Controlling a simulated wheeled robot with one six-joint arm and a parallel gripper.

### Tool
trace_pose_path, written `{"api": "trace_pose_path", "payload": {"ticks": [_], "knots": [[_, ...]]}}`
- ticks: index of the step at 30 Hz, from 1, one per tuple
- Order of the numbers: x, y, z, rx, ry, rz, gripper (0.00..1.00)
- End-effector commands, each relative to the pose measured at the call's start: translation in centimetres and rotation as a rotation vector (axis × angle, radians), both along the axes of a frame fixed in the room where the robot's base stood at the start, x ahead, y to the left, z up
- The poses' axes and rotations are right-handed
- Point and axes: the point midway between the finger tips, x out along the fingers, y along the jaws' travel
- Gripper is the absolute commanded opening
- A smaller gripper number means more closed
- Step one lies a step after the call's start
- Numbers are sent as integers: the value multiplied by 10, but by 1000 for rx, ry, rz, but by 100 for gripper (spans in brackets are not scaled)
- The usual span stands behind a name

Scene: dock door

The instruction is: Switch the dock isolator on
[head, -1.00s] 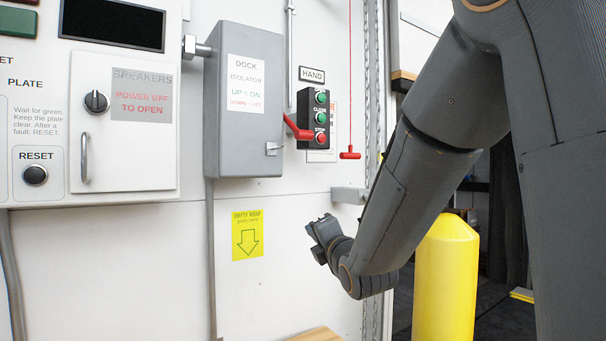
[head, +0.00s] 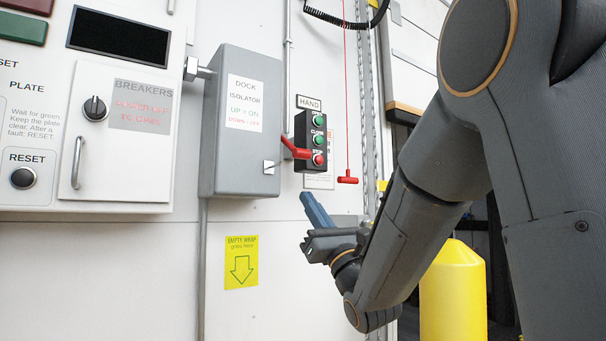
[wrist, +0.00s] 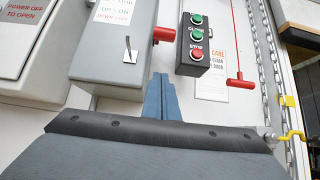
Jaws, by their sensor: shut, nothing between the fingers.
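The dock isolator (head: 228,160) is a grey box on the white wall, labelled up for on and down for off. Its red lever (head: 297,150) comes out of the right side and slants down to the right in the head view. In the wrist view the red lever (wrist: 163,35) shows beside the isolator box (wrist: 115,70). My gripper (head: 306,197) is shut and empty, its blue fingers pointing up and to the left, below the lever and apart from it. In the wrist view the gripper tips (wrist: 161,77) also lie below the lever.
A black button station (head: 311,142) is just right of the lever. A red pull cord handle (head: 347,180) hangs farther right. The breakers cabinet (head: 120,120) is at the left. A yellow bollard (head: 452,290) stands at the lower right.

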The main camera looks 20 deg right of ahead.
Motion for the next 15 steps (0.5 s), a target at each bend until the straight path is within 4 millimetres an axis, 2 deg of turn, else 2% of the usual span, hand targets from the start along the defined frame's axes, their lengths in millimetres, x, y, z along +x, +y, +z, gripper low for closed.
{"api": "trace_pose_path", "payload": {"ticks": [5,15], "knots": [[9,3,10,1,0,1,0],[51,17,53,1,-1,2,0]]}}
